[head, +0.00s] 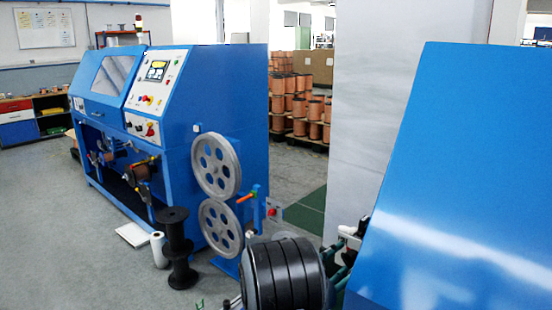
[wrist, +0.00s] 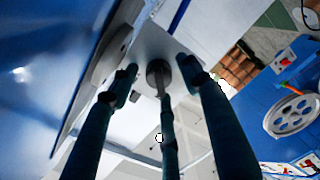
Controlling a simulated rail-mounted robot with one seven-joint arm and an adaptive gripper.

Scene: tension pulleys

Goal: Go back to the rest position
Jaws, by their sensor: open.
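My gripper (wrist: 158,78) shows in the wrist view as several long dark teal fingers. They are spread apart, and I see nothing held between them. Past the fingertips is a pale surface, with a large blue panel (wrist: 40,65) on the left. In the head view, teal and white parts at the lower right, beside the blue panel (head: 465,170), look like my gripper, but they are partly hidden. Two grey spoked pulleys, an upper one (head: 216,165) and a lower one (head: 221,228), stand at the end of the blue machine (head: 185,120). One pulley (wrist: 292,114) also shows in the wrist view.
A black spool (head: 176,250) and a white roll (head: 159,249) stand on the floor by the machine. Copper-coloured spools (head: 300,105) are stacked behind. A pale pillar (head: 375,110) stands centre right. The left floor is clear.

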